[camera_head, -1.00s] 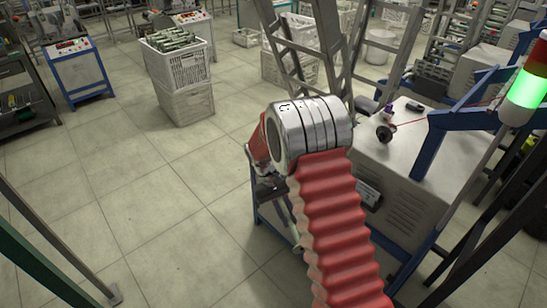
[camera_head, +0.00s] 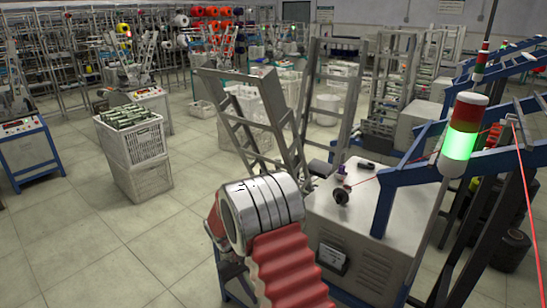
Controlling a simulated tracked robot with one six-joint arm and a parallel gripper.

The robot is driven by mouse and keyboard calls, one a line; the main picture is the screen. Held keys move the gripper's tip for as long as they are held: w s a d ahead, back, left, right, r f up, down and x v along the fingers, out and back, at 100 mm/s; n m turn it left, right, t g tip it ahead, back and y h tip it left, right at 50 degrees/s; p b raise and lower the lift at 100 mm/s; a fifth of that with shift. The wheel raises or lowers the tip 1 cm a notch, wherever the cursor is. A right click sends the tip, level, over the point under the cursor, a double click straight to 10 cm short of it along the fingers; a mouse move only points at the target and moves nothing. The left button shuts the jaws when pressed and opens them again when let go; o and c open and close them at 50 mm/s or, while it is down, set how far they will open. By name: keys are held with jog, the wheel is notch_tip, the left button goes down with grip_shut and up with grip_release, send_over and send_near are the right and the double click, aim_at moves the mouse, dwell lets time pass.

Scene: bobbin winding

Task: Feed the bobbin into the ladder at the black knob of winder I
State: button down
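My arm, with a silver wrist joint and red bellows, fills the lower middle. A dark part that looks like my gripper (camera_head: 231,262) shows at its left side, mostly hidden; its fingers and any bobbin in them cannot be made out. Beyond it stands a winder (camera_head: 375,210) with a pale metal housing and blue frame. A dark round wheel (camera_head: 342,194) sits on its top, with a red thread running right. I cannot tell which winder is I or which dark part is the black knob.
A white crate (camera_head: 130,150) of green bobbins stands on another crate at left. A signal lamp (camera_head: 459,140), lit green, stands at right beside a blue beam (camera_head: 388,190). Another blue winder (camera_head: 22,150) is at far left. Floor between crates and my arm is clear.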

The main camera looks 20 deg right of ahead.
jog(key=w+r+n, duration=0.1)
jog(key=w+r, duration=0.2)
jog(key=r, duration=0.7)
jog(key=w+a+r+n, duration=0.1)
jog(key=w+r, duration=0.3)
jog(key=r, duration=0.5)
jog(key=w+r+n+t+h, duration=0.1)
jog(key=w+r, duration=0.3)
jog(key=r, duration=0.6)
jog(key=shift+a+r, duration=0.2)
jog(key=shift+r, duration=0.1)
jog(key=shift+a, duration=0.1)
